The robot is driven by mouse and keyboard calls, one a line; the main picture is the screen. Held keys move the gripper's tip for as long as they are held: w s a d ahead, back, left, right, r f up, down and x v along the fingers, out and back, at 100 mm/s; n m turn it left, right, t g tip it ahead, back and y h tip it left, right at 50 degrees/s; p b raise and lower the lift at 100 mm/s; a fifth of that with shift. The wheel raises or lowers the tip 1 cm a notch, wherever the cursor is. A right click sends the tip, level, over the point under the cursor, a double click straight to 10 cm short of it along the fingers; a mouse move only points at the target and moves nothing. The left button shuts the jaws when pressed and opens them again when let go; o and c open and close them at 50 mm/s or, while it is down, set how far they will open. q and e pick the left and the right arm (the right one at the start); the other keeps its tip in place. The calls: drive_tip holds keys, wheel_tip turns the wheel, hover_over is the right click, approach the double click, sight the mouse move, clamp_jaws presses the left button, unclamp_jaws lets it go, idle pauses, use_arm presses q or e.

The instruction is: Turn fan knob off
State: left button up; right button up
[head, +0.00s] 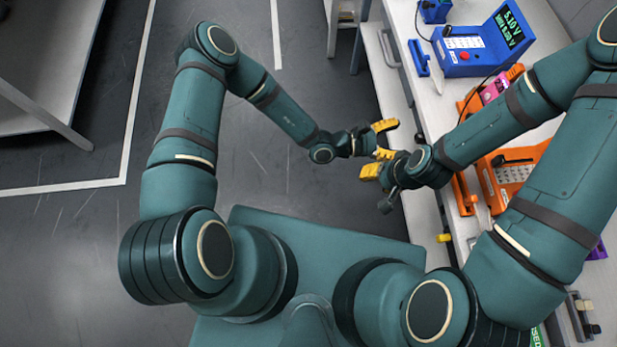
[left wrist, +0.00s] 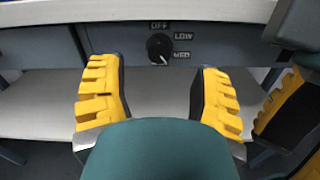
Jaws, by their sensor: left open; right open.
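The fan knob (left wrist: 159,48) is a round black dial on the grey front panel below the bench top, in the left wrist view. Labels OFF above it, LOW to its upper right and MED to its right surround it. Its white mark points down and slightly right. My left gripper (left wrist: 160,68) is open, its yellow fingers on either side of the knob's line, apart from the knob. In the head view the left gripper (head: 386,139) is beside the bench front; the knob is not visible there. My right gripper (head: 374,186) is open and empty, just below the left.
The white bench (head: 440,110) runs along the right, holding a blue meter (head: 482,45) and orange devices (head: 510,178). In the left wrist view, part of my right gripper (left wrist: 285,106) shows close at the right edge. The floor (head: 290,190) to the left is clear.

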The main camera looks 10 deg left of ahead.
use_arm(q)
drive_tip(key=a+y+p, duration=0.1)
drive_tip(key=a+p, duration=0.1)
drive_tip(key=a, duration=0.8)
drive_tip(key=s+a+f+m+g+y+b, duration=0.1)
drive_tip(key=s+f+m+g+y+b, duration=0.2)
drive_tip(key=s+m+g, duration=0.55)
drive_tip(key=s+a+f+m+y, duration=0.4)
drive_tip(key=s+a+m+y, duration=0.1)
drive_tip(key=a+m+y, duration=0.1)
drive_tip(key=shift+a+y+b, duration=0.35)
drive_tip(key=shift+a+y, duration=0.35)
drive_tip(key=shift+a, duration=0.7)
drive_tip(key=shift+t, duration=0.25)
